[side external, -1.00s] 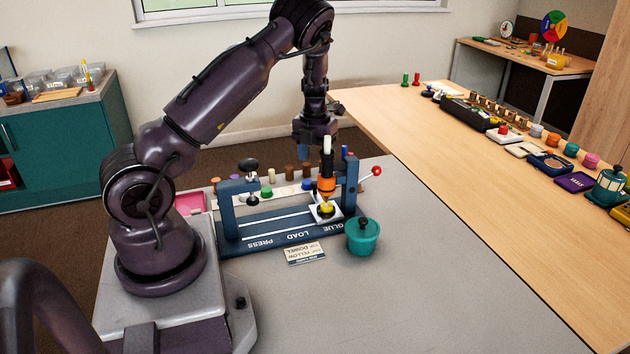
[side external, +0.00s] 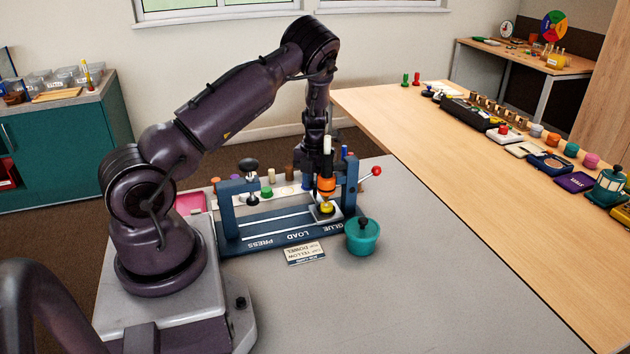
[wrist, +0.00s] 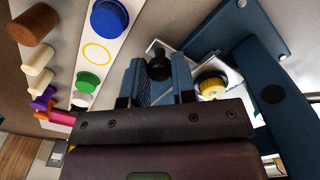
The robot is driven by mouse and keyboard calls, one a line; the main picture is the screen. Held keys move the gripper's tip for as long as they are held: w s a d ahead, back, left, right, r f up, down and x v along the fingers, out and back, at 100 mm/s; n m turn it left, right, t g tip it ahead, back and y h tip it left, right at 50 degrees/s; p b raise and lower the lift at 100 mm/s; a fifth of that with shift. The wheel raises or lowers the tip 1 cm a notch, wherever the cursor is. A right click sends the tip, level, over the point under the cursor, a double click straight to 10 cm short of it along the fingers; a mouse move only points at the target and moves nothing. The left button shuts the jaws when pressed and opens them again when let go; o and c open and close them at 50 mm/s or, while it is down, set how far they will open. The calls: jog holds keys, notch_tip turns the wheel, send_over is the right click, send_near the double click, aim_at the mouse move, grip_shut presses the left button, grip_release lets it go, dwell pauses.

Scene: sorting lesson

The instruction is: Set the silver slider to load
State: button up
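The silver slider (side external: 322,215) sits at the GLUE end of the blue rail fixture (side external: 290,239), below the orange glue bottle (side external: 326,185). A yellow round piece (side external: 327,208) lies on it; both the slider (wrist: 226,76) and the yellow piece (wrist: 211,86) also show in the wrist view. The LOAD mark is mid-rail. My gripper (wrist: 159,74) is low behind the bottle, its tips hidden in the side view. In the wrist view a black knob (wrist: 158,63) beside the slider lies between its two blue fingers. I cannot tell whether they touch it.
A press post with a black knob (side external: 249,165) stands at the PRESS end. A teal pot (side external: 362,237) and a label card (side external: 305,254) are in front. A strip of coloured caps (wrist: 88,81) and several dowels lie behind. The grey table's front is clear.

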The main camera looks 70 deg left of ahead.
grip_shut()
jog(key=s, duration=0.8)
jog(key=shift+s, duration=0.3)
jog(key=o, duration=0.9)
grip_release()
jog(key=shift+c, duration=0.2)
jog(key=shift+r, duration=0.15)
notch_tip(320, 180, up, 13)
